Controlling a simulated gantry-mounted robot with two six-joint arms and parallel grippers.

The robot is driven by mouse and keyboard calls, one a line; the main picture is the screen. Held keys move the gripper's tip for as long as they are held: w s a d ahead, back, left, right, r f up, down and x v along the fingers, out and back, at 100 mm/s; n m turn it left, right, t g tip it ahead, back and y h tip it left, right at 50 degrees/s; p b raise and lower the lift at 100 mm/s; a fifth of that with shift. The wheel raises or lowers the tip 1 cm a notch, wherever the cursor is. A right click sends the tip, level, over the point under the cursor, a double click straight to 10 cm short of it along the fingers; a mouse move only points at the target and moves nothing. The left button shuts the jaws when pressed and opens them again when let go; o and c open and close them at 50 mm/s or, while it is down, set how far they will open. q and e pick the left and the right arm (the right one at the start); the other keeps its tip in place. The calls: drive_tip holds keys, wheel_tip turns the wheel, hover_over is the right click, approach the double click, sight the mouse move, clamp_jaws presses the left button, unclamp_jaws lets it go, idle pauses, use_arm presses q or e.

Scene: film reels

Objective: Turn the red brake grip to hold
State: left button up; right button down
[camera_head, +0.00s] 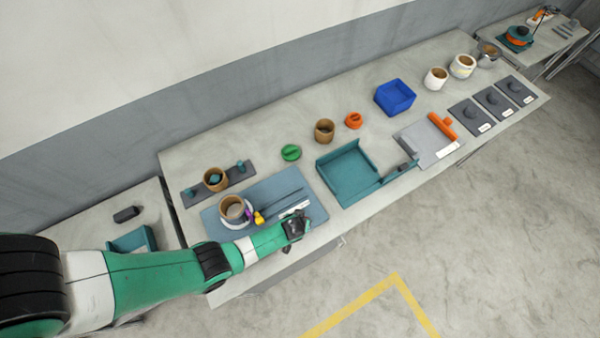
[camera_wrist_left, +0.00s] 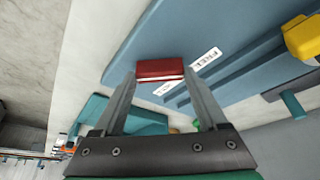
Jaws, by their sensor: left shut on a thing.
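The red brake grip (camera_wrist_left: 160,69) shows in the left wrist view, on the blue-grey board (camera_wrist_left: 185,25). My left gripper (camera_wrist_left: 160,77) is shut on it, one finger at each end. A white label reading FREE (camera_wrist_left: 206,57) lies just right of the grip. A second white label (camera_wrist_left: 166,88) is mostly hidden behind it. In the head view my left gripper (camera_head: 296,226) is low over the front right part of the board (camera_head: 265,190) and hides the grip. My right gripper is not in view.
On the board stands a brown-rimmed cup (camera_head: 232,207) with yellow and purple parts (camera_head: 258,217) beside it. A teal tray (camera_head: 348,178) stands close to the right. A green knob (camera_head: 291,152) and a brown cup (camera_head: 324,130) lie further back.

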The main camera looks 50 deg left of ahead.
use_arm(q)
drive_tip(key=shift+m, duration=0.3)
drive_tip(key=m, duration=0.1)
drive_tip(key=m+h, duration=0.1)
drive_tip(key=shift+s+a+m+t+p, duration=0.1)
drive_tip(key=shift+a+m+t+p, duration=0.05)
drive_tip(key=shift+m+t+p, duration=0.2)
drive_tip(key=shift+a+m+t+h, duration=0.1)
drive_tip(key=shift+m+t+h, duration=0.15)
drive_tip(key=shift+m+h, duration=0.7)
drive_tip(key=m, duration=0.3)
drive_tip(key=shift+a+f+b, duration=0.1)
drive_tip(key=shift+a+b, duration=0.05)
drive_tip(key=shift+b, duration=0.15)
drive_tip(key=m+h+b, duration=0.1)
drive_tip(key=m, duration=0.3)
drive_tip(key=shift+a+h, duration=0.1)
drive_tip(key=shift+h, duration=0.25)
drive_tip(key=m+h, duration=0.1)
drive_tip(key=m, duration=0.1)
drive_tip(key=shift+a+m+g, duration=0.1)
drive_tip(key=shift+m+g, duration=0.2)
drive_tip(key=shift+g, duration=0.1)
drive_tip(key=shift+m+g+h, duration=0.3)
drive_tip(key=shift+m+g, duration=0.2)
drive_tip(key=shift+m, duration=1)
drive_tip(key=shift+w, duration=0.2)
